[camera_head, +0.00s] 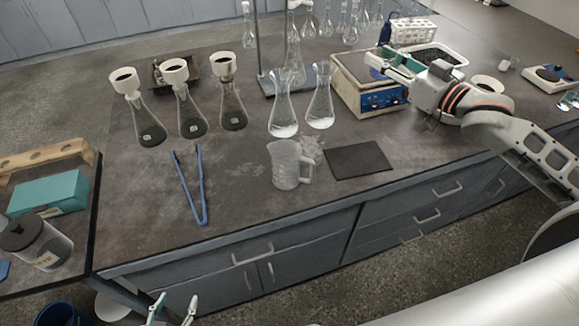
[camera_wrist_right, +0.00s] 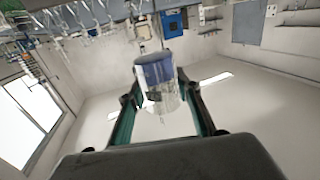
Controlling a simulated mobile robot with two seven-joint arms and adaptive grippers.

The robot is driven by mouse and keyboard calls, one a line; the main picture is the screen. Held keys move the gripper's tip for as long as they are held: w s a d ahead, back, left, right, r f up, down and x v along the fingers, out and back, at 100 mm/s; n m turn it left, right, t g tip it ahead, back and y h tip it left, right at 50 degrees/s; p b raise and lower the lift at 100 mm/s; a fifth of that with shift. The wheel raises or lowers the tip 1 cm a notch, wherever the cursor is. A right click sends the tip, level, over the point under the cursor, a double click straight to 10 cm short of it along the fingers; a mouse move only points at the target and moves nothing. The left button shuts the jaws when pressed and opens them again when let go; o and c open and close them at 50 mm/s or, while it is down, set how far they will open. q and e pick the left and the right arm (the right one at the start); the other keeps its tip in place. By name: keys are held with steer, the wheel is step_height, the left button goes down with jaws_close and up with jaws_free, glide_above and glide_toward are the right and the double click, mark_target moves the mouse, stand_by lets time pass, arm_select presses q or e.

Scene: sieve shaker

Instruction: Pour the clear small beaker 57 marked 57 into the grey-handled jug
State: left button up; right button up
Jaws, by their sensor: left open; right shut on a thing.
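The jug (camera_head: 285,166), translucent with a handle on its right side, stands upright near the front edge of the bench. My right gripper (camera_head: 383,63) is over the box-shaped device at the back right, well behind and right of the jug. In the right wrist view, my right gripper (camera_wrist_right: 160,98) is shut on a clear small beaker (camera_wrist_right: 158,78), held between its two fingers. A marking on the beaker is not readable, and the head view barely shows it. My left gripper (camera_head: 172,311) is open and empty, below the bench's front edge.
Two flasks (camera_head: 282,115) stand behind the jug. Three flasks with funnels (camera_head: 188,118) are at the left. A dark mat (camera_head: 358,160) lies right of the jug, and blue tongs (camera_head: 190,190) lie left. The device (camera_head: 364,98) has a blue panel.

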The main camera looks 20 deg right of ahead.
steer(key=shift+s+a+f, duration=0.1)
steer(key=shift+a+f, duration=0.2)
steer(key=shift+f, duration=0.1)
arm_select(q)
steer(key=shift+a, duration=0.15)
steer(key=c, duration=0.6)
steer(key=shift+s+a, duration=0.1)
steer(key=shift+a, duration=0.05)
arm_select(e)
steer(key=s+a+f+m+t+h, duration=0.1)
steer(key=s+a+f+m+h, duration=0.3)
steer(key=s+a+f, duration=0.8)
steer(key=shift+s+a+f+h, duration=0.2)
steer(key=shift+s+a+h, duration=0.3)
steer(key=shift+s+h, duration=0.4)
